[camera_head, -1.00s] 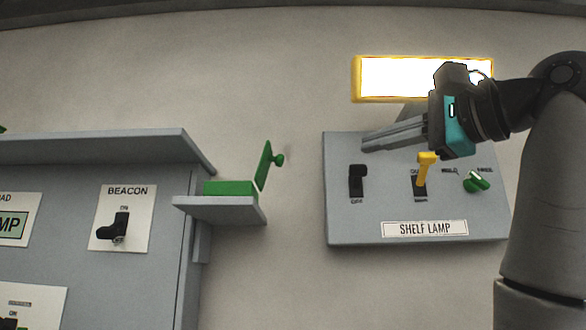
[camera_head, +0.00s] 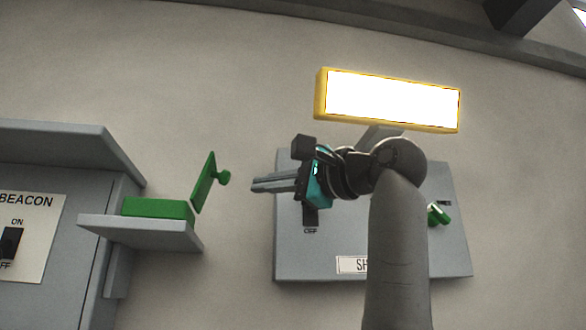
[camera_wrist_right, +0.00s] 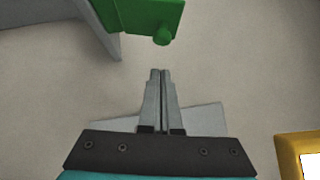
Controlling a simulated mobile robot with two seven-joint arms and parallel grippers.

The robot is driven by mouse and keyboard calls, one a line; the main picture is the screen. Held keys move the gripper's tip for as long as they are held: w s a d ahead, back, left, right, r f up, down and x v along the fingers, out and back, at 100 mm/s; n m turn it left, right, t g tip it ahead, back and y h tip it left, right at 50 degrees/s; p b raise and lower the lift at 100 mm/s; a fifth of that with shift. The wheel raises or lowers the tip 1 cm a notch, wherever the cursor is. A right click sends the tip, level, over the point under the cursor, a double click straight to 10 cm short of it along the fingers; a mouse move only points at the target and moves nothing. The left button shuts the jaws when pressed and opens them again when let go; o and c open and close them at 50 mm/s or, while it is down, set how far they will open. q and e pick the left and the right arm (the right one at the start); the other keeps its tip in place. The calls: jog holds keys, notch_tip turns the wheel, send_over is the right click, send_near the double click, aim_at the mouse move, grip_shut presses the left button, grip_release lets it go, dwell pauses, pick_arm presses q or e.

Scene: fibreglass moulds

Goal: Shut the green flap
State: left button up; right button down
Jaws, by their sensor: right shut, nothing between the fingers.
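The green flap (camera_head: 205,181) stands raised at the right end of a green box (camera_head: 158,208) in the head view, with a round green knob (camera_head: 224,177) on its right face. The box sits on a small grey shelf (camera_head: 150,234). My right gripper (camera_head: 254,186) is shut and empty, to the right of the knob and apart from it, its fingers pointing left. In the right wrist view the green flap (camera_wrist_right: 145,14) and its knob (camera_wrist_right: 163,37) show at the top, beyond the shut fingertips (camera_wrist_right: 158,72). My left gripper is not in view.
A grey shelf lamp panel (camera_head: 450,255) is behind my right arm, with a black switch (camera_head: 311,214) and a green knob (camera_head: 438,213). A lit yellow-framed lamp (camera_head: 390,100) is above. A beacon panel (camera_head: 28,240) is at left. Bare wall lies above the flap.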

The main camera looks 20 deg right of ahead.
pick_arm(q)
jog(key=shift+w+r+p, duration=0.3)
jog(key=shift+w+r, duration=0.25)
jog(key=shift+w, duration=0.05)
pick_arm(e)
jog(key=a, duration=0.3)
jog(key=shift+w+a+r, duration=0.2)
jog(key=shift+w+r, duration=0.1)
jog(key=shift+r, duration=0.1)
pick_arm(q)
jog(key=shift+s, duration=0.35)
pick_arm(e)
jog(key=shift+r, duration=0.1)
